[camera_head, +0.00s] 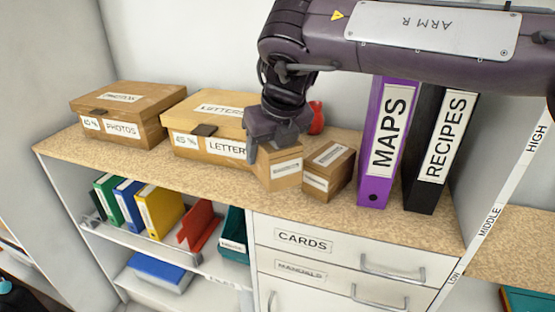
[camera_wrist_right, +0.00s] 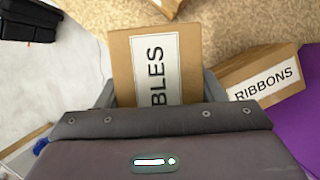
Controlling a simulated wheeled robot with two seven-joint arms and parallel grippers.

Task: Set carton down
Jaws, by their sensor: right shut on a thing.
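My right gripper (camera_head: 275,135) reaches down over the wooden shelf top and is shut on a small brown carton (camera_head: 282,176). In the right wrist view the carton (camera_wrist_right: 121,66) sits between the two fingers, and its white label shows the letters "BLES". The carton looks upright, at or just over the shelf top (camera_head: 215,180), beside the ribbons carton (camera_head: 333,168). I cannot tell whether its base touches the surface. My left gripper is not in view.
The LETTERS box (camera_head: 215,125) is close on the left, with the PHOTOS box (camera_head: 125,100) beyond. A red object (camera_head: 316,117) is partly hidden behind. The purple MAPS binder (camera_head: 387,140) and black RECIPES binder (camera_head: 440,150) stand right. Drawers (camera_head: 340,262) are below the front edge.

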